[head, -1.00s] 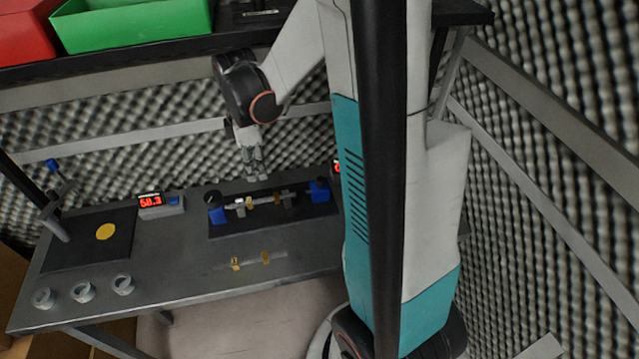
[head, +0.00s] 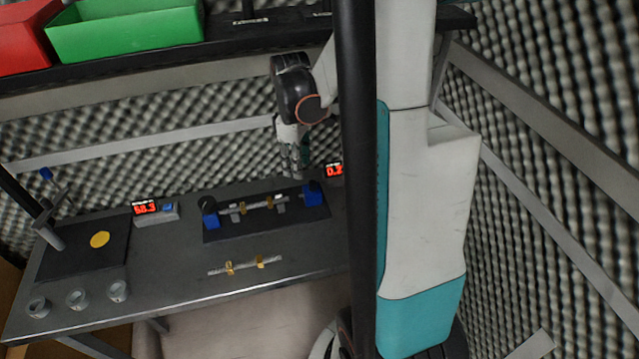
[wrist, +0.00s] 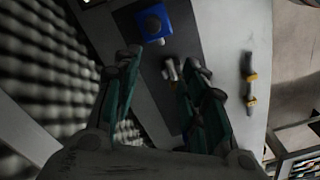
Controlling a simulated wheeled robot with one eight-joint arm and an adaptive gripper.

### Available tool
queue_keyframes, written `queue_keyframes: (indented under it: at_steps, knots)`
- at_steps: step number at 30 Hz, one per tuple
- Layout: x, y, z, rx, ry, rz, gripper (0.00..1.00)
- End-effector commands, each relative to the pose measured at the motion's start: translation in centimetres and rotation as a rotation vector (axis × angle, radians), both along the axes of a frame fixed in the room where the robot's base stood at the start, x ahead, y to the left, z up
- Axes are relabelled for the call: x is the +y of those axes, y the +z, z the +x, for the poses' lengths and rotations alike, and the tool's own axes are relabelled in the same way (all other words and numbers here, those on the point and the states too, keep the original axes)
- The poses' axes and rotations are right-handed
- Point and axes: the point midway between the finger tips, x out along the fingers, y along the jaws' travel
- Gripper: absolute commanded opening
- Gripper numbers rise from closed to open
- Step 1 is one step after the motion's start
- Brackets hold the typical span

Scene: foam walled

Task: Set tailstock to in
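The fixture on the black plate (head: 240,231) carries a shaft between two blue blocks. The right-hand blue block (head: 313,193), which looks like the tailstock, has a round grey knob on top in the wrist view (wrist: 153,22). The left block (head: 210,221) has a dark round part. My gripper (head: 297,172) hangs above the back edge of the plate, a little left of the right block. Whether the tailstock is in or out cannot be told.
A loose shaft with yellow rings (head: 245,265) lies in front of the plate. Red displays stand left (head: 146,208) and right (head: 334,170). Grey rings (head: 77,299) and a stand with a yellow disc (head: 100,239) are at left. The foam wall is close behind; a shelf with bins (head: 125,30) is above.

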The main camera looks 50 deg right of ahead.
Motion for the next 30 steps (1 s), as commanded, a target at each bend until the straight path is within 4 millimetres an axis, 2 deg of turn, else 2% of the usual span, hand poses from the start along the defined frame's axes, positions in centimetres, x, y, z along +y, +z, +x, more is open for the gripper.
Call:
queue_keyframes:
  at_steps: [1, 3, 6, 21, 30]
  knots:
    - [-1.3, -0.1, -0.7, 0.0, -0.071, 0.0, 0.39]
    - [-2.4, -0.2, -1.3, 0.0, -0.14, 0.0, 0.39]
    - [-3.0, -0.7, -1.7, 0.0, -0.186, 0.0, 0.39]
    - [-3.0, -7.2, -1.6, 0.0, -0.187, 0.0, 0.39]
    - [-3.0, -7.9, -1.7, 0.0, -0.186, 0.0, 0.39]
